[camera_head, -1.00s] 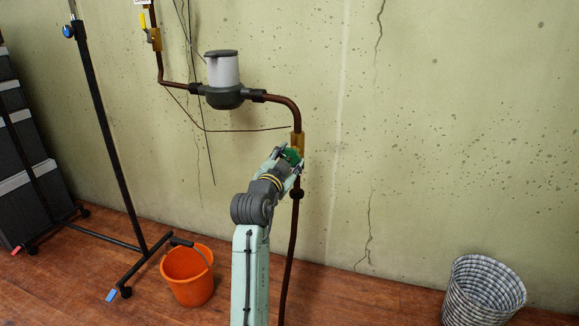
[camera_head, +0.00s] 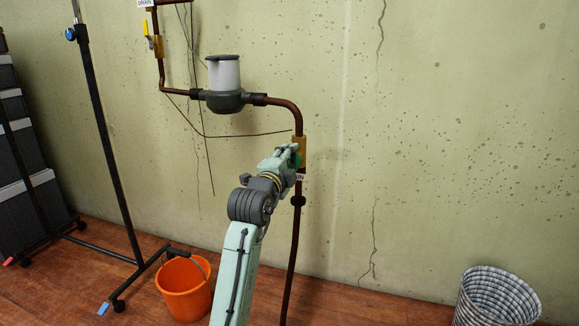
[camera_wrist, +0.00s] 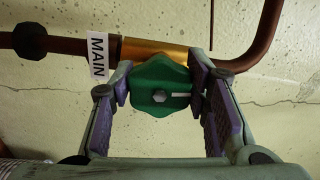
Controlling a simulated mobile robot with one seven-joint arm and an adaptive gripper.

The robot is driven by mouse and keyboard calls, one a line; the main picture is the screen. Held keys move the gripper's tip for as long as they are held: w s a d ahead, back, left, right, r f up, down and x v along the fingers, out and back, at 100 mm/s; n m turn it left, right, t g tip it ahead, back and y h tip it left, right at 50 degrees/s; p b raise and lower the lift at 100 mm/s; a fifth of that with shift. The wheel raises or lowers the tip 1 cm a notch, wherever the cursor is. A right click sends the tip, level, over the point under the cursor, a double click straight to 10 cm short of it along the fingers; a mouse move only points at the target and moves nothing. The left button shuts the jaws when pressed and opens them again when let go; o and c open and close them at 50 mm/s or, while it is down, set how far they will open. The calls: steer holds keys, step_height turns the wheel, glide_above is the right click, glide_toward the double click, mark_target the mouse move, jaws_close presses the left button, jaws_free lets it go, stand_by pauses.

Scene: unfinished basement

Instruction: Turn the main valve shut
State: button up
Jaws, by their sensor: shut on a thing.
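The main valve has a brass body (camera_head: 300,146) on the copper pipe, below the pipe's bend. In the wrist view its green lobed handle (camera_wrist: 160,92) shows face-on, with a hex nut at its centre and a pale line pointing right. The brass body (camera_wrist: 150,49) lies behind it, beside a white tag reading MAIN (camera_wrist: 98,53). My gripper (camera_wrist: 160,80) is shut on the handle, one purple-padded finger on each side. In the head view my gripper (camera_head: 288,157) covers most of the handle and part of the tag.
A grey meter (camera_head: 224,85) sits on the pipe at upper left. A yellow-handled valve (camera_head: 154,42) near a DRAIN tag is further left. A black stand (camera_head: 105,150), an orange bucket (camera_head: 185,290) and a woven basket (camera_head: 495,298) stand on the floor. The wall at right is bare.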

steer(key=shift+m+b, duration=0.3)
steer(key=shift+m, duration=0.5)
steer(key=o, duration=1.2)
steer(key=v, duration=0.7)
steer(key=shift+s+r, duration=0.1)
steer(key=shift+s, duration=0.15)
